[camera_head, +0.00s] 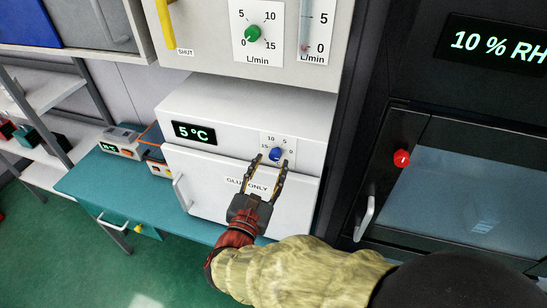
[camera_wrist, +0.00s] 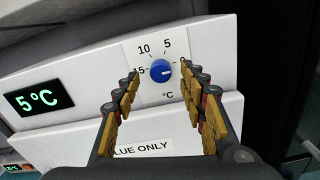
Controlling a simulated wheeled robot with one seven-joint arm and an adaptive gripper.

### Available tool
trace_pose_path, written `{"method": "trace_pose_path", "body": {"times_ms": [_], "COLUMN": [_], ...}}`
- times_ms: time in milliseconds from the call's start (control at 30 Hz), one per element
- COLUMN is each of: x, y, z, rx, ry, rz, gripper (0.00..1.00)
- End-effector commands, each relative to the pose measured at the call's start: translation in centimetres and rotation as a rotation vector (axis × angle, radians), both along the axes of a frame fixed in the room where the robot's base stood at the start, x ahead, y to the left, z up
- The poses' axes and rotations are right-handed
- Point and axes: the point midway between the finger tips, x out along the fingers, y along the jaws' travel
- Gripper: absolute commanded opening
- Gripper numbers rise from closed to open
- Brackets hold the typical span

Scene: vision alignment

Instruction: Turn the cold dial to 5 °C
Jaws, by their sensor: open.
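The blue cold dial (camera_wrist: 161,70) sits on a white scale plate marked 0, 5, 10, 15 and °C. Its white mark points right, toward the 0 side in the wrist view. The dial also shows in the head view (camera_head: 275,154), on the front of the white cold unit (camera_head: 210,169). The unit's display (camera_head: 194,133) reads 5 °C in green; it also shows in the wrist view (camera_wrist: 39,101). My gripper (camera_head: 270,163) is open in front of the dial. In the wrist view its fingers (camera_wrist: 161,75) appear either side of the dial, with gaps; contact is not visible.
Above is a panel with a green flow dial (camera_head: 253,33) and a yellow handle (camera_head: 165,24). At right stands a dark cabinet with a red knob (camera_head: 402,158) and a 10 % RH display (camera_head: 498,43). The unit's door handle (camera_head: 181,193) is at its left. The teal bench (camera_head: 110,185) has free room.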

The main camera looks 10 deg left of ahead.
Motion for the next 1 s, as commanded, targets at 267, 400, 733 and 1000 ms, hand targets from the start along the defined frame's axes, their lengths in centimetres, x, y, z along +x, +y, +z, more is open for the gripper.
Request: {"method": "trace_pose_path", "body": {"times_ms": [267,400,733,1000], "x": [3.0,3.3,3.3,3.3], "y": [-0.3,-0.3,-0.3,-0.3], "z": [0.0,0.0,0.0,0.0], "rx": [0.000,0.000,0.000,0.000], "ry": [0.001,0.001,0.001,0.001], "rz": [-0.001,-0.002,-0.001,-0.001], "gripper": [0.42,0.42,0.34,0.19]}}
